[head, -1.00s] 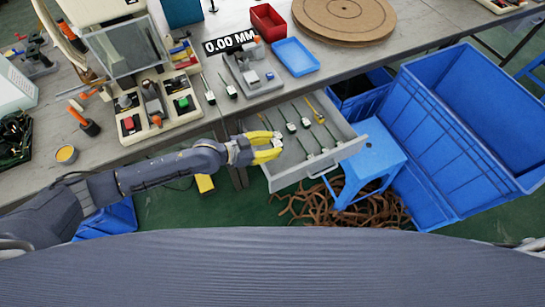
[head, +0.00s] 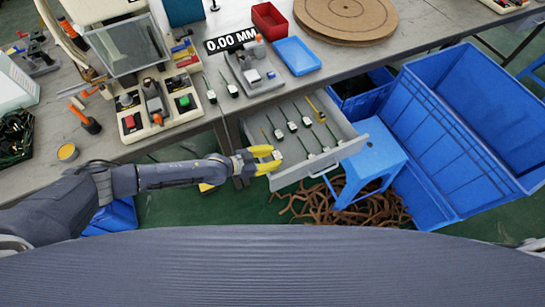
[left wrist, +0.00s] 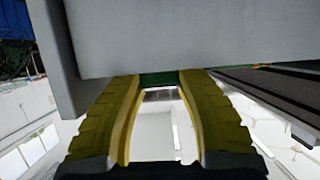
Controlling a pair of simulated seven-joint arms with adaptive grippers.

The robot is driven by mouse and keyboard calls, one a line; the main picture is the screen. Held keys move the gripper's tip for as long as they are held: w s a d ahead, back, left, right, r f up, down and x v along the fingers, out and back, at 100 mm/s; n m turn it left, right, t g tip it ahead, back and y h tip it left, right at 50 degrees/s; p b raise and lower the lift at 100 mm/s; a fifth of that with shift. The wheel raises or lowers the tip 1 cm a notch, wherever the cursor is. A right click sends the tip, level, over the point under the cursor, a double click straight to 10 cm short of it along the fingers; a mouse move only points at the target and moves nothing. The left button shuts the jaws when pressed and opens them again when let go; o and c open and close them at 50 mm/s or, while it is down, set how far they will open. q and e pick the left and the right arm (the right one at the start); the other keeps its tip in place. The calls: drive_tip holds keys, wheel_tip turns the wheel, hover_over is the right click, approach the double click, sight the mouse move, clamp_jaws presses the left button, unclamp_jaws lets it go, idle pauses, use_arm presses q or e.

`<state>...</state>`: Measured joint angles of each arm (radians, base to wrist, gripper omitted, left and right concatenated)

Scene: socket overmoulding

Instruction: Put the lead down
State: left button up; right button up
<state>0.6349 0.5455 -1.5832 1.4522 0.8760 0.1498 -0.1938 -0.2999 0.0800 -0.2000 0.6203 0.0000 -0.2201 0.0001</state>
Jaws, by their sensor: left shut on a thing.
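My left gripper (head: 270,158) is at the left wall of the open grey drawer (head: 300,178). Its yellow fingers are shut on a lead; a small white bit (head: 277,155) shows at the tips in the head view. In the left wrist view a dark green piece (left wrist: 158,78) fills the gap between the fingertips (left wrist: 158,85), right against a grey drawer panel (left wrist: 180,35). Most of the held lead is hidden. Several leads with white and green ends lie in the drawer, one (head: 278,133) just behind the fingers. My right gripper is not in view.
A blue stool (head: 370,150) stands right of the drawer, beside large blue crates (head: 470,130). Brown strips (head: 370,208) lie on the green floor below. The bench holds a control box (head: 155,112), a grey fixture (head: 250,72), a blue tray (head: 297,56) and a red tray (head: 268,20).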

use_arm(q)
drive_tip(key=shift+f, duration=0.45)
